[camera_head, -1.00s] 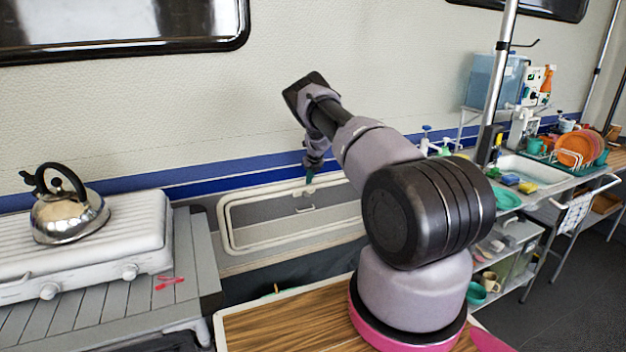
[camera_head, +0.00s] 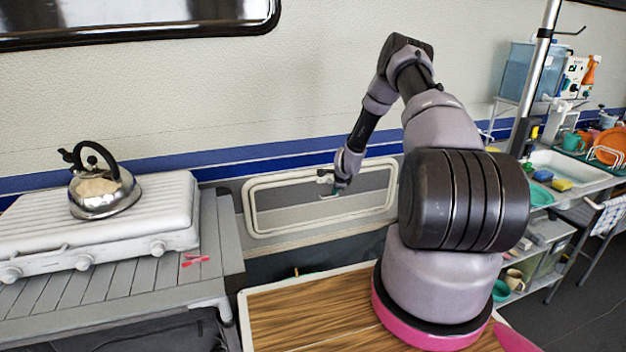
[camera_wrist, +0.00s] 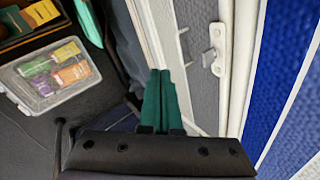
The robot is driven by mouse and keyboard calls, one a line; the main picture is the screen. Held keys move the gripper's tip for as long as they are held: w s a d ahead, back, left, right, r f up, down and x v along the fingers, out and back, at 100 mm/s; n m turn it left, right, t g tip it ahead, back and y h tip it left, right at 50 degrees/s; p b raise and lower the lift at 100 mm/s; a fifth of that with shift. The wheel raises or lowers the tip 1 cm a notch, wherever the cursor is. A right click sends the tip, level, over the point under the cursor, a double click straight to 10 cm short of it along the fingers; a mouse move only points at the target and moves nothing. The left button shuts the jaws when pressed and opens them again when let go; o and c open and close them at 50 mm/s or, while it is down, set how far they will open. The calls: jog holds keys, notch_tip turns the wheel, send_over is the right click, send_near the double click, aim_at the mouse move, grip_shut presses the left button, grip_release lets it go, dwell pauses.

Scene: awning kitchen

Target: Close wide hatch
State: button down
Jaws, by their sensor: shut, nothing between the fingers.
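The wide hatch (camera_head: 285,208) is a grey panel with a rounded white frame, low in the wall under the blue stripe in the head view. Whether it is fully closed or ajar is hard to tell. In the wrist view the hatch (camera_wrist: 197,95) shows close up, with a small white latch (camera_wrist: 213,58) at its edge by the blue-striped wall. My gripper (camera_head: 326,179) is in front of the hatch's upper part in the head view. Its green fingers (camera_wrist: 161,88) are shut and empty, overlapping the pale frame in the wrist view. I cannot tell whether they touch it.
A stove with a kettle (camera_head: 103,190) stands on a grey slatted table (camera_head: 130,285) at left. A wooden tabletop (camera_head: 300,315) lies in front of the hatch. At right are a sink stand and shelves. A clear box (camera_wrist: 55,75) with packets shows in the wrist view.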

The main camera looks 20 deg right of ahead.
jog(key=w+a+r+n+t, duration=0.2)
jog(key=a+r+n+t, duration=0.15)
jog(key=a+r, duration=0.2)
send_near(310, 180)
jog(key=shift+n+g+y, duration=0.4)
jog(key=shift+n+g, duration=0.05)
jog(key=x, duration=0.5)
jog(key=shift+d+f, duration=0.1)
jog(key=shift+d, duration=0.3)
jog(key=shift+w, duration=0.55)
